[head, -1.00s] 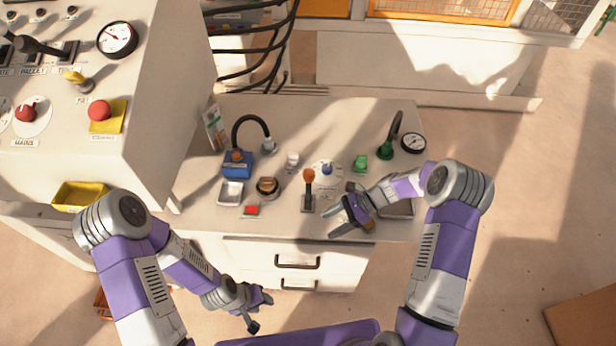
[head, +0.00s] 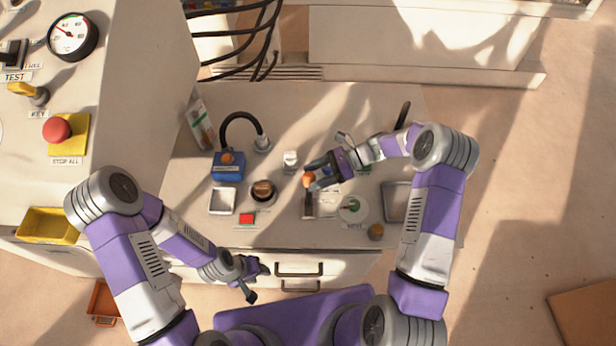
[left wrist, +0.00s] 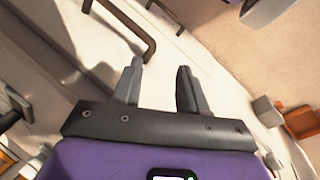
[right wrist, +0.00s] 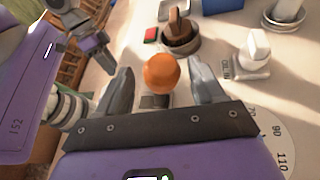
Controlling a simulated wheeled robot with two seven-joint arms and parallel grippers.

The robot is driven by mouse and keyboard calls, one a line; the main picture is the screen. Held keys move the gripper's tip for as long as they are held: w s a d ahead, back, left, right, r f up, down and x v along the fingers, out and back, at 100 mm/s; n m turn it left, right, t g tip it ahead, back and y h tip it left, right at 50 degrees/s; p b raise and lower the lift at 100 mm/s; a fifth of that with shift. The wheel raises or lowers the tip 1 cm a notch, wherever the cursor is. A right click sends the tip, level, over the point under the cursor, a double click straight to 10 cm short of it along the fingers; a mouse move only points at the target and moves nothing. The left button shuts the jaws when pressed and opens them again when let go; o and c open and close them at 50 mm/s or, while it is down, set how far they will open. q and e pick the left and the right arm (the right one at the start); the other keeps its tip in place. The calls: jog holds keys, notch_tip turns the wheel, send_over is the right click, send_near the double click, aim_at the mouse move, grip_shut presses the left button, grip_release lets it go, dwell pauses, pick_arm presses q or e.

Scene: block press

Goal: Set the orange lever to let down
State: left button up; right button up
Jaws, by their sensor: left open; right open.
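The orange lever shows as an orange ball knob (head: 307,180) above a dark slotted base (head: 308,206) on the white bench top. In the right wrist view the orange knob (right wrist: 162,73) sits between the two fingers, with a gap on each side. My right gripper (head: 314,178) is open around the knob, coming from the right; its fingers partly hide the lever. My left gripper (head: 256,281) is open and empty in front of the bench, near the drawer handles; the left wrist view shows its spread fingers (left wrist: 160,88).
Near the lever stand a white switch (head: 290,159), a brown knob (head: 263,192), a red button (head: 246,219) and a round dial (head: 353,208). A blue box (head: 228,168) with a black hose is further left. A grey tray (head: 396,203) lies right.

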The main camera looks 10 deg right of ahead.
jog(key=shift+x, duration=1.2)
jog(key=shift+w, duration=0.1)
grip_shut()
